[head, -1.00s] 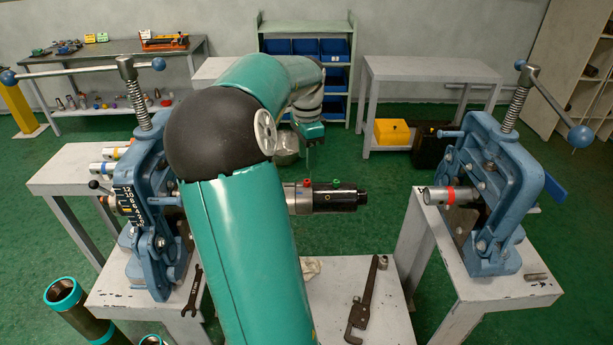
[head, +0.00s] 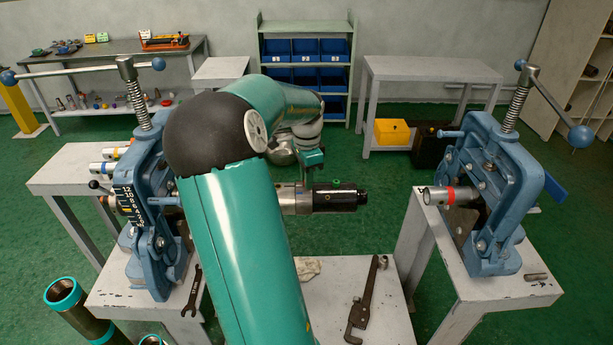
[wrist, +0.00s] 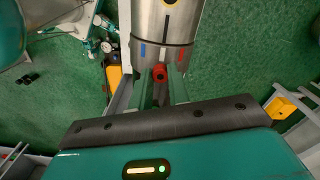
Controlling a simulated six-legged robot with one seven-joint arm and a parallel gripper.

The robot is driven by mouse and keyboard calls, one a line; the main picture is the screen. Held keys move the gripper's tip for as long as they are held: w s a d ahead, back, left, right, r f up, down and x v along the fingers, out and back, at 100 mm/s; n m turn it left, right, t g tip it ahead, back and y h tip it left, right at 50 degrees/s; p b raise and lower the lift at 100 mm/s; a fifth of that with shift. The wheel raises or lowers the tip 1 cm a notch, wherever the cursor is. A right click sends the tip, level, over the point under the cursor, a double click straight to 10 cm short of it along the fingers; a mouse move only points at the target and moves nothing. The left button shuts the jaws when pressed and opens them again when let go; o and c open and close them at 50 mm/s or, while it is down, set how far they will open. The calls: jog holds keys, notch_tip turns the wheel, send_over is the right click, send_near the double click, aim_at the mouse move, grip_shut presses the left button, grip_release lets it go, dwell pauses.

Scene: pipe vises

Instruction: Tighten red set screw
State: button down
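The red set screw (wrist: 160,73) is a small red knob with a dark centre on the silver pipe fitting (wrist: 163,45). In the wrist view it lies between the two green fingertips of my gripper (wrist: 161,80). The fingers are apart, one on each side; whether they touch it is unclear. In the head view my gripper (head: 304,182) points down over the fitting (head: 296,201), which runs rightward from the left vise (head: 148,205). The red screw is hidden there. A green screw (head: 336,184) shows on the black section (head: 338,201).
A pipe wrench (head: 364,310) lies on the low middle table (head: 330,330). A spanner (head: 192,290) lies by the left vise.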

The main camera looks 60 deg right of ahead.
jog(key=shift+m, duration=1.2)
jog(key=c, duration=1.3)
grip_release()
notch_tip(320, 180, up, 14)
jog(key=shift+f, duration=0.1)
